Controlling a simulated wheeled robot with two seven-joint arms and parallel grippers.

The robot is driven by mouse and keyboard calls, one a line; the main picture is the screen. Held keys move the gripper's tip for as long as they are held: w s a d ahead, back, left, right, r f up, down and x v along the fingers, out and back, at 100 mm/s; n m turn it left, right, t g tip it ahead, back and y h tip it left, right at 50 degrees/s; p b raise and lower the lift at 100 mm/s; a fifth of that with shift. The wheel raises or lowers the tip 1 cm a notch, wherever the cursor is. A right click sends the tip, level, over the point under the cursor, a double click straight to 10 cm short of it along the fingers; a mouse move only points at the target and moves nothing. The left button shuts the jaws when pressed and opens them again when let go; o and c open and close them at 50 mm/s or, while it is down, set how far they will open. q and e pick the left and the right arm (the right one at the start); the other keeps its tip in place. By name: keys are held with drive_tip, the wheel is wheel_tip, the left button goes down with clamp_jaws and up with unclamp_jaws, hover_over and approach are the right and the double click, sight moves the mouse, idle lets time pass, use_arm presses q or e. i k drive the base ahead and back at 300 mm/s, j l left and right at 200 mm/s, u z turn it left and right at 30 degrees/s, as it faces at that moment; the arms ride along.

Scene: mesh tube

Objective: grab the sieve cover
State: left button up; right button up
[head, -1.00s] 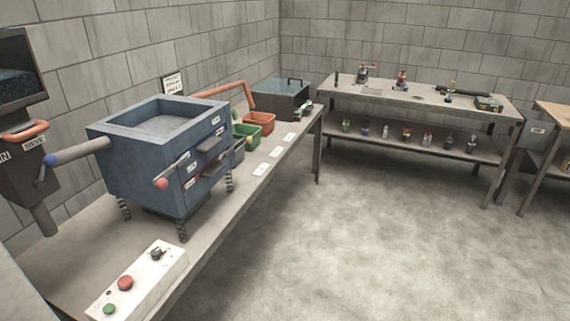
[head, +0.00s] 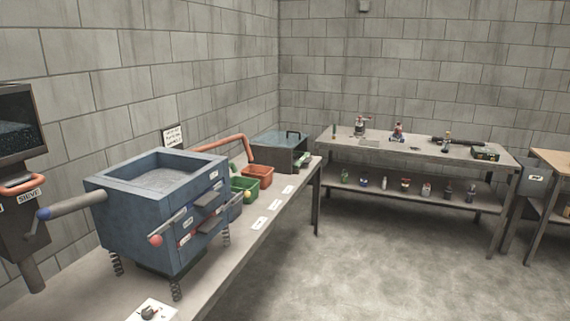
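The blue box-shaped sieve machine (head: 160,210) stands on springs on the long table at the left. Its top is open and a grey surface shows inside. A dark teal box-shaped piece with a black handle on top (head: 280,153) sits at the far end of the same table; it may be the sieve cover, but I cannot tell for certain. Neither of my grippers is in view.
Green (head: 243,189) and orange (head: 257,176) bins stand between the machine and the handled piece. White labels (head: 274,205) lie along the table's front edge. A back table (head: 400,147) holds small items. The floor (head: 370,260) is clear.

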sight(290, 138)
drive_tip(key=i+l+z, duration=0.25)
drive_tip(key=i, duration=0.3)
drive_tip(key=i+z, duration=0.25)
drive_tip(key=i, duration=0.3)
drive_tip(key=i+z, duration=0.1)
drive_tip(key=i, duration=2)
drive_tip(key=i+u, duration=0.15)
drive_tip(key=i, duration=0.55)
drive_tip(key=i+l+u, duration=0.15)
drive_tip(key=i+u, duration=0.3)
drive_tip(key=i+l+u, duration=1.15)
drive_tip(key=l+u, duration=0.15)
drive_tip(key=i+l+u, duration=0.2)
drive_tip(key=l+u, duration=0.25)
drive_tip(key=l, duration=0.3)
